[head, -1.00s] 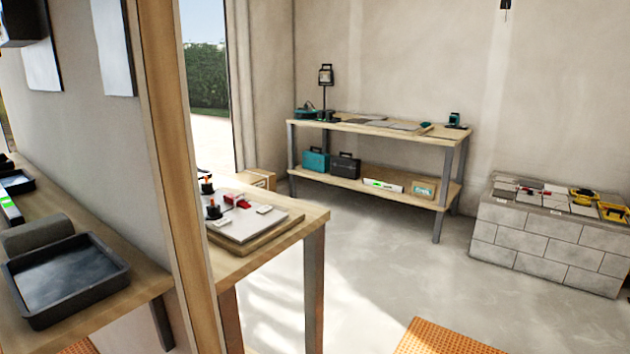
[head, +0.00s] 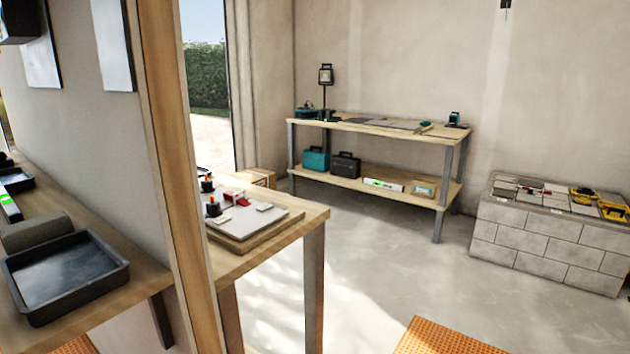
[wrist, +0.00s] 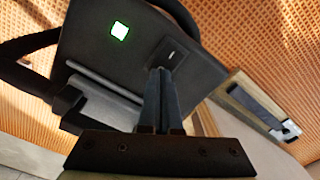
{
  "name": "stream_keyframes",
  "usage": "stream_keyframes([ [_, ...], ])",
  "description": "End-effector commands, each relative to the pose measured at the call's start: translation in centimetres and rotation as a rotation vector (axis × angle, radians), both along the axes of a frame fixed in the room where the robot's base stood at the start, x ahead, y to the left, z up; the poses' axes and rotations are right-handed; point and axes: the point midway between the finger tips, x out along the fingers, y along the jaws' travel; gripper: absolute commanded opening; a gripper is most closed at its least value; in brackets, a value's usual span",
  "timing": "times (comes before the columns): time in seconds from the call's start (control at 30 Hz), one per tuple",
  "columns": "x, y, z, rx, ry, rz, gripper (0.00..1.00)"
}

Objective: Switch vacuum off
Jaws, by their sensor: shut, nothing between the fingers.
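In the wrist view the vacuum (wrist: 110,45) shows as a dark, box-shaped housing, with a lit green light (wrist: 119,31) on its top face. A small dark switch plate (wrist: 168,54) sits on the same face, to the right of the light. My gripper (wrist: 160,72) is shut and empty, with its fingertips just below the switch plate in the picture. I cannot tell whether they touch it. A black hose or handle curves along the left side of the housing. Neither the vacuum nor my gripper can be made out in the head view.
Orange textured matting (wrist: 260,40) lies around the vacuum. The head view shows a wooden workbench (head: 270,245) with a tile board behind a wooden post (head: 165,150), a shelf with a black tray (head: 65,275) at left, and a back bench (head: 375,131). The grey floor between is clear.

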Motion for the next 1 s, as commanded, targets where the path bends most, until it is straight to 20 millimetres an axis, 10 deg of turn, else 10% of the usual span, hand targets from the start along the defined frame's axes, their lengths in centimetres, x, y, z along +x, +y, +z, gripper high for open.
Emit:
stream_keyframes([
  [1.0,0.0,0.0,0.9,0.0,0.001,0.0,0.0],
])
